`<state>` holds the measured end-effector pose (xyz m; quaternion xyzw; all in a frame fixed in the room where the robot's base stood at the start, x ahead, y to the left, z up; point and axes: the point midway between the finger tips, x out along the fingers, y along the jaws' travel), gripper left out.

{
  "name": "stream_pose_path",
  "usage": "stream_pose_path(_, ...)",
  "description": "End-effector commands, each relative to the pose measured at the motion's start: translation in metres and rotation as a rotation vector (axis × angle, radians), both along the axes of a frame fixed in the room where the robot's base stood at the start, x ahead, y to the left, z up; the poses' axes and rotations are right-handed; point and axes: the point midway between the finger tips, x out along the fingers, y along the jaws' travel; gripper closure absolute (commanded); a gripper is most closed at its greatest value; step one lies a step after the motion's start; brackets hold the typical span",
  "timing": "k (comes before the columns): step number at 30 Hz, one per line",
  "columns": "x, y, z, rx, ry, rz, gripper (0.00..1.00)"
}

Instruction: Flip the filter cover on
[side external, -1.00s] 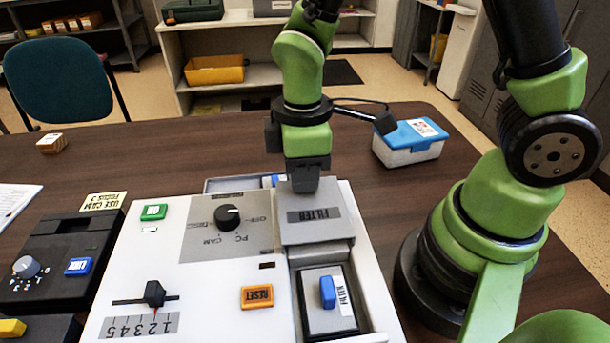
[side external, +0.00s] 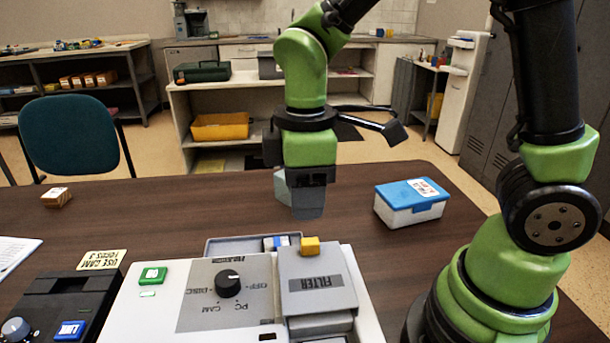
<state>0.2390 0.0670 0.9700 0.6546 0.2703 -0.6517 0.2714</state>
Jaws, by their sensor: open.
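The filter cover (side external: 318,287) is a grey flap lettered FILTER on the right side of the white console (side external: 150,308). A small yellow tab (side external: 310,245) stands at its far edge. My gripper (side external: 300,198) is open and empty, with its grey fingers pointing down. It appears above and beyond the tab in the picture, with a visible gap between them. The near part of the cover's bay is cut off by the bottom of the picture, so the blue filter switch is out of view.
A black knob (side external: 228,283) and a green button (side external: 152,275) are left of the cover. A blue-lidded box (side external: 411,202) stands on the table to the right. A wooden block (side external: 56,197) lies at the left. The table behind the console is largely clear.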

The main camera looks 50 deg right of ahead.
Motion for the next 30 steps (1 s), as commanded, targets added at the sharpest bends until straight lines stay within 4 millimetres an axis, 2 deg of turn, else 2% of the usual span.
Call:
stream_pose_path(3, 0.001, 0.0, 0.016, 0.001, -0.004, 0.0, 0.57)
stream_pose_path(6, 0.0, 0.0, 0.023, -0.001, -0.002, 0.001, 0.57)
stream_pose_path(20, -0.003, -0.003, 0.031, 0.012, -0.022, -0.039, 0.57)
stream_pose_path(23, -0.011, -0.009, 0.046, 0.052, -0.078, -0.156, 0.57)
stream_pose_path(30, -0.053, -0.029, 0.09, 0.251, -0.287, -0.64, 0.57)
